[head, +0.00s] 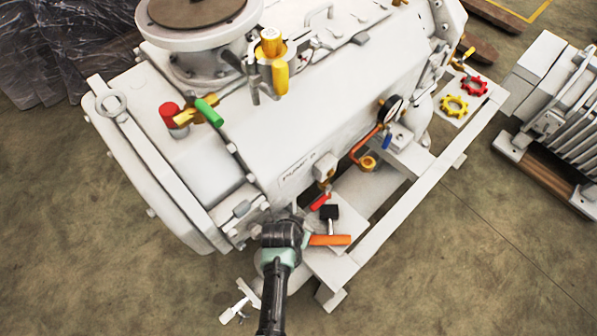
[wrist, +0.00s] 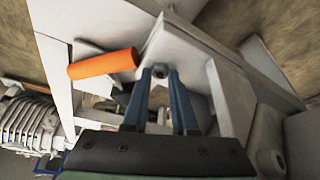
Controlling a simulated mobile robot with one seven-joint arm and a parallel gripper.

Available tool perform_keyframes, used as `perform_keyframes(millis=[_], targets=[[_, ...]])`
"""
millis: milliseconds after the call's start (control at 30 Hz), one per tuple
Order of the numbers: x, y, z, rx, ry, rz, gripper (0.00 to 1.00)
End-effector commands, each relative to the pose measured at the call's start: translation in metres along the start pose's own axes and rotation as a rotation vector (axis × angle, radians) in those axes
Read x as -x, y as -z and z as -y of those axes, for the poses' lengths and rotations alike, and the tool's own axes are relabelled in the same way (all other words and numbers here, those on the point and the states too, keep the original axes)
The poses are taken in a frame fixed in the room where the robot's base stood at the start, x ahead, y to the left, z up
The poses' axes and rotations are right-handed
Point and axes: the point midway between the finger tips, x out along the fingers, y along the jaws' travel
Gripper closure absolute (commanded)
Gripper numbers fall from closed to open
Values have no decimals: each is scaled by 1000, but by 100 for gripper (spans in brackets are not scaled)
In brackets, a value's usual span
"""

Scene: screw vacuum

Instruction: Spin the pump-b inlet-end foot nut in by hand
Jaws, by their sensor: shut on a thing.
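The pump body (head: 300,110), large and white with a "PUMP B" label, fills the middle of the head view. My gripper (head: 284,232) is at its near lower end, just above the frame. In the wrist view the two blue fingers of my gripper (wrist: 159,78) close around a small dark nut (wrist: 160,70) on a pale foot. The nut sits between the fingertips; how far it is threaded cannot be told. In the head view the nut and fingertips are hidden behind my wrist.
An orange handle (head: 329,240) lies on the white base frame (head: 405,215), close beside my gripper; it also shows in the wrist view (wrist: 103,64). A black block (head: 329,212) is just behind it. A ribbed white unit (head: 560,115) stands right. Floor is clear at lower right.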

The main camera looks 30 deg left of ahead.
Motion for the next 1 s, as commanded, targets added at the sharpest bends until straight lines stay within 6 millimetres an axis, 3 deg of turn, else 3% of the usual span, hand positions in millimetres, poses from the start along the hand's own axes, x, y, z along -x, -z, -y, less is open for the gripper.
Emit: perform_keyframes(millis=[567,600,733,1000], targets=[[0,0,0,-28,-11,1,100],[0,0,0,-28,-11,1,67],[0,0,0,-28,-11,1,44],[0,0,0,-27,-11,1,44]])
